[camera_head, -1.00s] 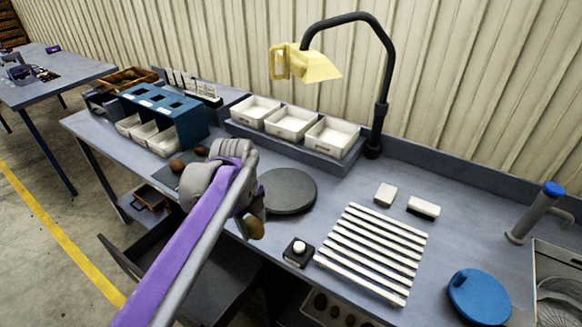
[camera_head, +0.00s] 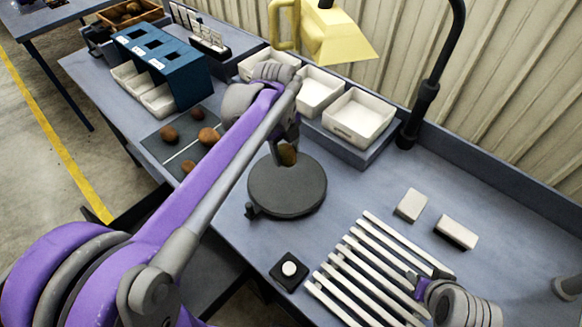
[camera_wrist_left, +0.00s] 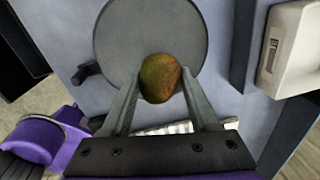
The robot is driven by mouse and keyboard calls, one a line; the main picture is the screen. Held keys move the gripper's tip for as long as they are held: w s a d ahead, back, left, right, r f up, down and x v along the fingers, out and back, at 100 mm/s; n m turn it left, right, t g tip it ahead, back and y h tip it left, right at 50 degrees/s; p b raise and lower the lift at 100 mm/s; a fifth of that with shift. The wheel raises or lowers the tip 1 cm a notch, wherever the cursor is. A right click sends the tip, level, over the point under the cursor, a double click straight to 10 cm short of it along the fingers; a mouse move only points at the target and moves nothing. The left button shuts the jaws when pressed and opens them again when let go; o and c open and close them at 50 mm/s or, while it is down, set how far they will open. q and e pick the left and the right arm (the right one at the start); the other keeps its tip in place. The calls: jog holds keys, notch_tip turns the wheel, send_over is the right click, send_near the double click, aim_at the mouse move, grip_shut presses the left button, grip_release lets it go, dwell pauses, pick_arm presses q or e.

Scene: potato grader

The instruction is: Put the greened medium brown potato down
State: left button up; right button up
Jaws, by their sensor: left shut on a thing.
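My left gripper (camera_head: 287,148) is shut on the greened medium brown potato (camera_head: 287,154). It holds the potato over the far edge of the round dark grey disc (camera_head: 288,188). In the left wrist view, the potato (camera_wrist_left: 160,78) sits between the two fingers, with brown and greenish skin, and the disc (camera_wrist_left: 150,30) lies behind it. I cannot tell whether the potato touches the disc. My right gripper (camera_head: 416,285) shows at the lower right, beside the white slatted rack; its fingers are too small to read.
Three white bins (camera_head: 358,117) stand behind the disc. Several potatoes (camera_head: 209,136) lie on a dark mat (camera_head: 152,146) to the left. The slatted rack (camera_head: 345,272) and a black box with a white button (camera_head: 289,269) are in front.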

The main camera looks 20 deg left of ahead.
aim_at(288, 179)
pick_arm(q)
jog(key=f, duration=0.4)
jog(key=shift+s, duration=0.2)
pick_arm(e)
jog(key=shift+s+f, duration=0.1)
jog(key=shift+s, duration=0.2)
pick_arm(q)
jog(key=shift+w+f, duration=0.1)
jog(key=shift+f, duration=2)
pick_arm(e)
jog(key=shift+f, duration=0.15)
pick_arm(q)
jog(key=shift+f, duration=0.1)
jog(key=shift+f+b, duration=0.15)
jog(key=shift+b, duration=0.15)
pick_arm(e)
jog(key=shift+f, duration=0.2)
pick_arm(q)
jog(key=o, duration=1.4)
